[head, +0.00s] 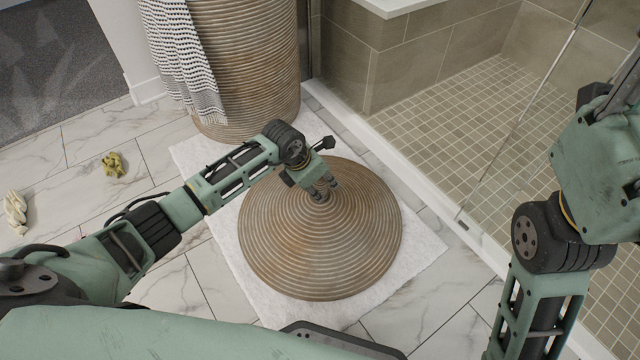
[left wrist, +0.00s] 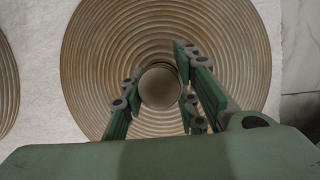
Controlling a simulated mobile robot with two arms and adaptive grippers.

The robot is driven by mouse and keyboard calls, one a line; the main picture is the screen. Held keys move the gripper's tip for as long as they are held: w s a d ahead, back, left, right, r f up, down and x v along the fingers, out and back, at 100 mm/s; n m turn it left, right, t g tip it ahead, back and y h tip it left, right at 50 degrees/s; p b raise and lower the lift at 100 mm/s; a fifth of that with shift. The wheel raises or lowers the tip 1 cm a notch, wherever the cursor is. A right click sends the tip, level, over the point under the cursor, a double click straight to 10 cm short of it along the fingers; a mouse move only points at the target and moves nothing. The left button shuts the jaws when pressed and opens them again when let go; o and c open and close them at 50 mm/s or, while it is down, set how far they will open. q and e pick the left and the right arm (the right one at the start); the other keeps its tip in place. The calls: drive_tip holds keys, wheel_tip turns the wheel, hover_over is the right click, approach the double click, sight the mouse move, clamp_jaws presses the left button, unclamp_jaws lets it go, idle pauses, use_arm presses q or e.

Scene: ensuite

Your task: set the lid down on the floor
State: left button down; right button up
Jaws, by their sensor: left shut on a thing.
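The lid (head: 320,240) is a round, ribbed, tan-brown cone with a small knob on top. In the head view it is over a white mat (head: 425,247) on the tiled floor; I cannot tell whether it touches the mat. My left gripper (head: 322,192) is above the lid's centre, shut on its knob. In the left wrist view the fingers (left wrist: 158,90) stand on both sides of the round knob (left wrist: 160,87), with the ribbed lid (left wrist: 95,60) around it. The fingers of my right gripper are outside the head view; only my right arm shows.
A tall ribbed basket (head: 255,60) with a patterned towel (head: 182,50) over its side stands at the back. A shower with a raised curb (head: 425,190) and glass borders the right.

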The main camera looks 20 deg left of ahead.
use_arm(q)
drive_tip(key=shift+w, duration=0.1)
drive_tip(key=c, duration=1.8)
unclamp_jaws()
drive_tip(key=shift+f, duration=0.1)
drive_tip(key=o, duration=0.4)
drive_tip(key=shift+o, duration=0.2)
